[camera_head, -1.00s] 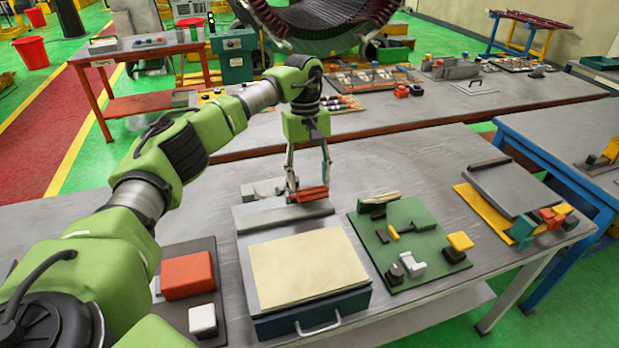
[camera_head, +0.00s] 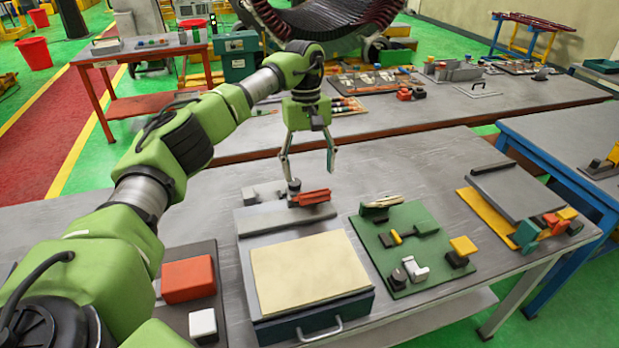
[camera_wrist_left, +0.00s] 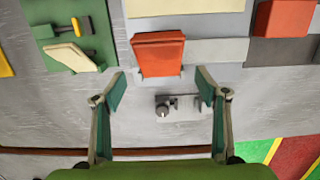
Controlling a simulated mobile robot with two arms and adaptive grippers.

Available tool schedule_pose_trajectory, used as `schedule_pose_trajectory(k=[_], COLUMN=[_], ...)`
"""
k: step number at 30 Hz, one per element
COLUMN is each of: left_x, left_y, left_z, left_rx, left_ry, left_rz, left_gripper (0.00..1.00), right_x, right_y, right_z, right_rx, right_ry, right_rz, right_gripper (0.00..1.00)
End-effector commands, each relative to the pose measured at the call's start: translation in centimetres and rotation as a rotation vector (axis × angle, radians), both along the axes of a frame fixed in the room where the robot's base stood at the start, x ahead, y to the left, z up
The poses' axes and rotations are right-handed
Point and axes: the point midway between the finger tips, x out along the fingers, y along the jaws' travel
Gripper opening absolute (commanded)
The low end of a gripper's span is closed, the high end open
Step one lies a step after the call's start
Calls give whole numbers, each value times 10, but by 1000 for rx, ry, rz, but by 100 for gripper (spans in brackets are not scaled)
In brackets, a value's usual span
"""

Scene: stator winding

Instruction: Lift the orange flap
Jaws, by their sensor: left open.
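The orange flap (camera_head: 314,197) sits at the back edge of the grey box (camera_head: 262,284) with a cream top. In the left wrist view the orange flap (camera_wrist_left: 158,55) lies at the top middle, its broad face toward the camera; its exact tilt is hard to tell. My left gripper (camera_head: 310,173) is open and empty, just above and behind the flap. In the wrist view the left gripper (camera_wrist_left: 161,90) has its fingers spread wide, apart from the flap. My right gripper is not in view.
A small grey fixture (camera_head: 262,193) stands just left of the flap, close to a finger. A green board (camera_head: 420,265) with small parts lies to the right. An orange-red block (camera_head: 188,277) lies at the left.

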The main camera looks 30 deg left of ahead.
Motion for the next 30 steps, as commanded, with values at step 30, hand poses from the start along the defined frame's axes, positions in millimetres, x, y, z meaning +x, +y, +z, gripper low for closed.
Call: schedule_pose_trajectory(k=[30], left_x=[9], left_y=[12], left_z=[79], left_rx=[1], left_ry=[2], left_rz=[2], left_gripper=[67], right_x=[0], right_y=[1], right_z=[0], right_rx=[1], right_ry=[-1], right_rz=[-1], right_gripper=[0])
